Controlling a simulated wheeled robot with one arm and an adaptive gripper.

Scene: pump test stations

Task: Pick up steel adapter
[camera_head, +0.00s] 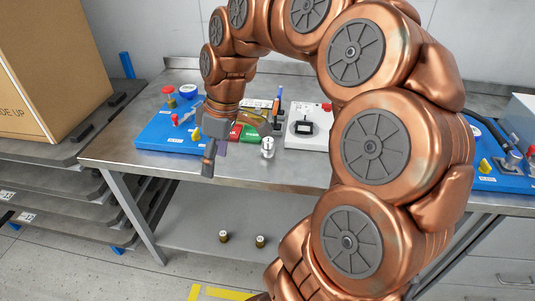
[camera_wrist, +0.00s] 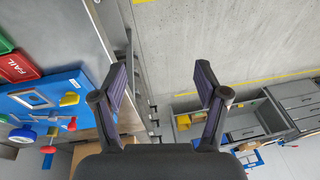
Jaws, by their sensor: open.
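A small silver cylindrical part (camera_head: 268,147), which looks like the steel adapter, stands upright on the metal bench (camera_head: 300,171) in the head view. My gripper (camera_head: 211,157) is left of it, near the bench's front edge and apart from it. In the wrist view my gripper (camera_wrist: 163,78) is open, with nothing between its two fingers. The silver part cannot be made out in the wrist view.
A blue station board (camera_head: 150,137) is behind my gripper; its fittings also show in the wrist view. Red and green trays lie beside it. A white device (camera_head: 309,140) stands right of the silver part. Two brass parts (camera_head: 223,236) (camera_head: 260,241) sit on the lower shelf. A cardboard box (camera_head: 45,65) is left.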

